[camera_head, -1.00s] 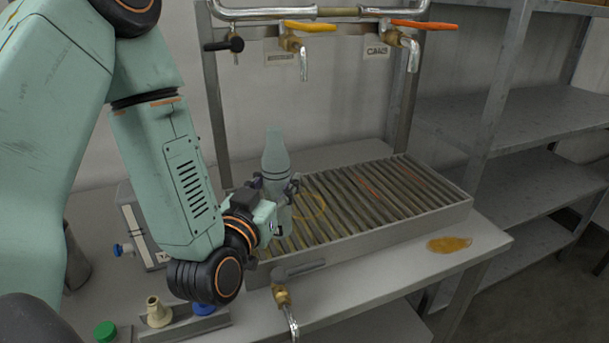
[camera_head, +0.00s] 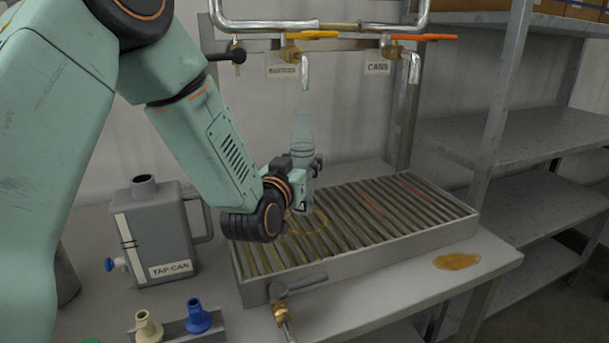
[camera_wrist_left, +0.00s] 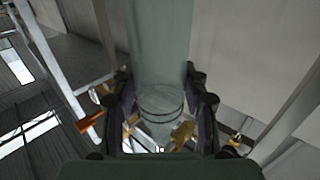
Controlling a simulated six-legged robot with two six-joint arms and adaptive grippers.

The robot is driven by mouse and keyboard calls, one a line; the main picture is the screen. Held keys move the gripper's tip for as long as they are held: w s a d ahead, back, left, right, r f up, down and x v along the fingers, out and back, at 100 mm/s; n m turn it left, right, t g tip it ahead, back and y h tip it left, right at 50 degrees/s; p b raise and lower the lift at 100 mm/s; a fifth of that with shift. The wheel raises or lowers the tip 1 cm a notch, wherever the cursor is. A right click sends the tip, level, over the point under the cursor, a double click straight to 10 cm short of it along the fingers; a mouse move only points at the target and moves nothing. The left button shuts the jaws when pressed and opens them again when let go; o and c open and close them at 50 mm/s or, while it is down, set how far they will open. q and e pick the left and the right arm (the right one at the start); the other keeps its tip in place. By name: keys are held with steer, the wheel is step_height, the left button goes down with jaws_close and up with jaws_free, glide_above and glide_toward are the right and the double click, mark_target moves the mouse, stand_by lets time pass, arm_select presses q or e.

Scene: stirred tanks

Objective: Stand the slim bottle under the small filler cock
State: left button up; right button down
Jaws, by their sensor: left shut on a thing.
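The slim bottle (camera_head: 303,132) is pale green, translucent and upright, with its neck up. My left gripper (camera_head: 303,170) is shut around its body; the wrist view also shows the bottle (camera_wrist_left: 160,45) between the fingers (camera_wrist_left: 160,108). In the head view the bottle's mouth appears just below the spout of the yellow-handled cock (camera_head: 304,70), with a gap between. I cannot tell whether its base touches the slatted drip tray (camera_head: 350,257). A smaller black-handled cock (camera_head: 236,57) is at the left and an orange-handled cock (camera_head: 412,65) at the right. My right gripper is not seen.
A grey can labelled TAP CAN (camera_head: 165,235) stands left of the tray. A lever tap (camera_head: 281,313) is at the tray's front. Cream (camera_head: 148,325) and blue (camera_head: 198,316) stoppers are at front left. An amber puddle (camera_head: 456,261) lies at the right. The tray's right half is clear.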

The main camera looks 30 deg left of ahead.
arm_select(q)
steer(key=shift+w, duration=0.7)
step_height(320, 180, down, 3)
steer(key=shift+s+r+b, duration=0.1)
steer(key=shift+r+b, duration=0.05)
steer(key=shift+b, duration=0.15)
steer(key=shift+f, duration=0.4)
steer(key=shift+w, duration=0.2)
steer(key=shift+s+f, duration=0.15)
steer(key=shift+s, duration=0.05)
steer(key=o, duration=1.1)
steer(key=shift+w+f, duration=0.1)
steer(key=shift+w, duration=0.05)
steer(key=shift+r, duration=0.2)
